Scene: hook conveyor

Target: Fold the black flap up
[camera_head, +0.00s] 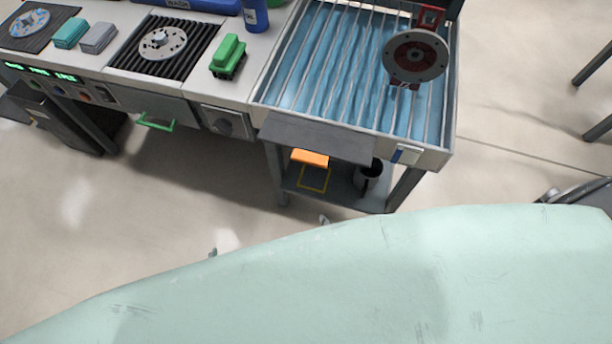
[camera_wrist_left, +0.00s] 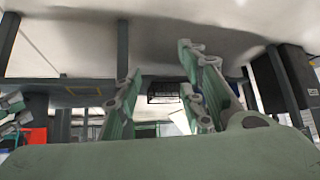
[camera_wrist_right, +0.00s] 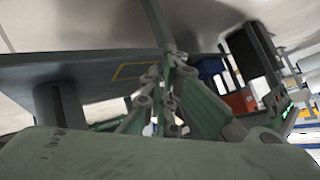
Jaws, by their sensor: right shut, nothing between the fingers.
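The black flap (camera_head: 315,138) is a dark grey panel along the front edge of the blue-water tank, and it slopes down from that edge in the head view. My right gripper (camera_head: 324,220) shows only as a small tip above the pale green body part, below the flap and apart from it. In the right wrist view its fingers (camera_wrist_right: 168,62) are together with nothing between them. My left gripper (camera_head: 213,252) shows as a tiny tip farther left. In the left wrist view its fingers (camera_wrist_left: 160,65) are spread and empty. I cannot clearly pick out the flap in the wrist views.
The tank (camera_head: 436,155) has metal bars over blue water, with a round dark disc (camera_head: 415,56) over it. Under it is a shelf with an orange block (camera_head: 310,158) and a dark cylinder (camera_head: 369,175). A counter with a green handle (camera_head: 156,122) stands left. Floor in front is clear.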

